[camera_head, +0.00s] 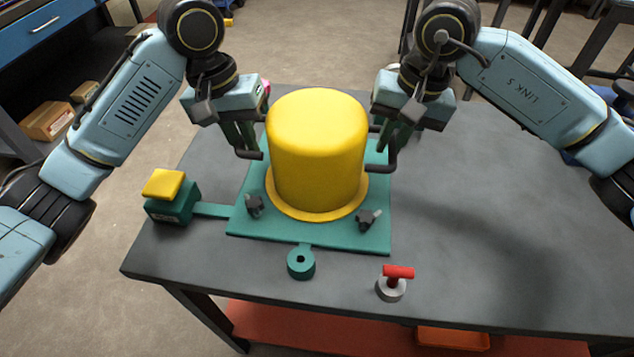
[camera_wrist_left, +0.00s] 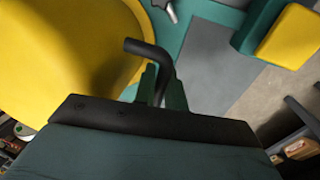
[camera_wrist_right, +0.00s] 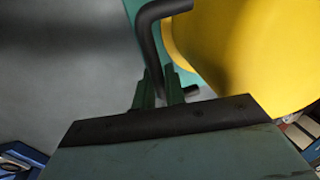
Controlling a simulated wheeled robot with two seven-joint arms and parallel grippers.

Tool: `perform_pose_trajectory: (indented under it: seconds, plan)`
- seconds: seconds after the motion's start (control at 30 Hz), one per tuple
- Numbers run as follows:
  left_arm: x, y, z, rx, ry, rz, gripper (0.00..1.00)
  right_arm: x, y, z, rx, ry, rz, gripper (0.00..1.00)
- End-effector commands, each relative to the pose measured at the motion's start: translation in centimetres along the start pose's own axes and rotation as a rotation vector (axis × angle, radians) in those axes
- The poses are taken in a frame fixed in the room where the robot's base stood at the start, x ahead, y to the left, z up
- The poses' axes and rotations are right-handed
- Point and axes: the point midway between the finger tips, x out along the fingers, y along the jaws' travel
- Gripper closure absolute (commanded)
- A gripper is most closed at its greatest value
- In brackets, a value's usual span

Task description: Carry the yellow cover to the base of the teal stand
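The yellow cover (camera_head: 317,150) is a domed cylinder with a rim flange, upright over the teal stand's flat base plate (camera_head: 375,241). I see no clear gap between flange and plate. Black bent handles stick out on both sides of the cover. My left gripper (camera_head: 247,140) is closed around the left handle (camera_wrist_left: 145,48), which passes between its fingers. My right gripper (camera_head: 392,140) is closed around the right handle (camera_wrist_right: 147,40). Two dark clamp knobs, left (camera_head: 254,205) and right (camera_head: 369,220), stand on the plate in front of the flange. The cover hides the plate's middle.
A teal box with a yellow button (camera_head: 164,184) joins the plate at left. A teal ring (camera_head: 301,263) projects in front. A red-handled grey piece (camera_head: 391,284) stands near the front edge. The grey table (camera_head: 510,230) is clear at right.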

Motion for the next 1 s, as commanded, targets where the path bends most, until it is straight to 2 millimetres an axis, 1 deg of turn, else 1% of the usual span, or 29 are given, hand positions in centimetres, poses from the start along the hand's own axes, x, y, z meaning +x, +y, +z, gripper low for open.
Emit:
perform_pose_trajectory:
  seconds: [0.03, 0.17, 0.43, 0.57, 0.67, 0.9, 1.0]
  plan:
    - [0.0, -0.2, 0.0, -0.004, -0.001, -0.004, 0.83, 0.0, 0.2, -0.1, 0.003, 0.0, 0.005, 0.83]
    - [-0.1, -0.1, 0.0, -0.003, -0.001, -0.003, 0.66, 0.0, 0.1, -0.1, 0.002, 0.0, 0.003, 0.66]
    - [-0.1, 0.0, 0.0, -0.001, 0.0, -0.001, 0.66, -0.1, 0.0, 0.0, 0.001, 0.0, 0.001, 0.66]
    - [-0.9, 0.0, -0.1, 0.0, 0.003, -0.002, 0.66, 0.0, 0.0, 0.0, 0.0, 0.0, 0.001, 0.66]
    - [-2.4, -0.1, -0.1, -0.001, 0.005, -0.004, 0.66, 0.0, 0.0, 0.0, 0.0, 0.0, 0.001, 0.66]
    - [-7.4, -0.1, -0.1, -0.002, 0.005, -0.004, 0.66, 0.0, 0.0, 0.0, 0.0, 0.0, 0.001, 0.66]
    - [-9.2, -0.1, -0.1, -0.002, 0.004, -0.004, 0.66, 0.0, 0.0, 0.0, 0.0, 0.0, 0.001, 0.66]
